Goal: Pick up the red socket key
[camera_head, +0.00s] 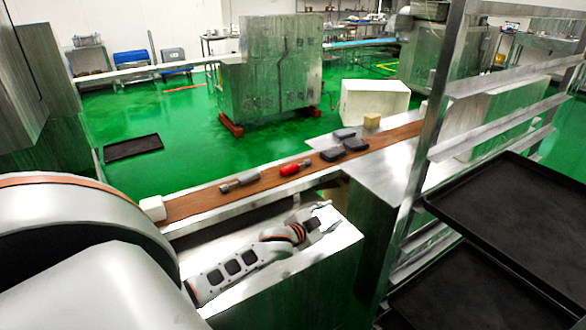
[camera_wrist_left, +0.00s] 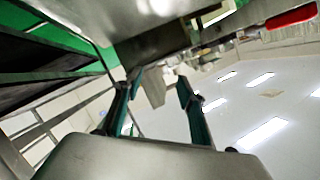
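The red socket key (camera_head: 294,169) lies on the brown conveyor belt (camera_head: 205,203) near the middle of the head view. A red piece that looks like its handle shows at the upper right of the left wrist view (camera_wrist_left: 291,16). My left gripper (camera_head: 326,219) is in front of the belt, on the near side of the key and a little to its right, above a metal surface. In the left wrist view its two fingers (camera_wrist_left: 159,82) stand apart with nothing between them. It is not touching the key. My right gripper is not in view.
A grey tool (camera_head: 240,182) lies left of the key on the belt. Several dark blocks (camera_head: 331,154) and a tan block (camera_head: 372,121) sit to its right. A metal rack with black trays (camera_head: 520,215) stands at right. A white block (camera_head: 153,208) sits at the belt's left end.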

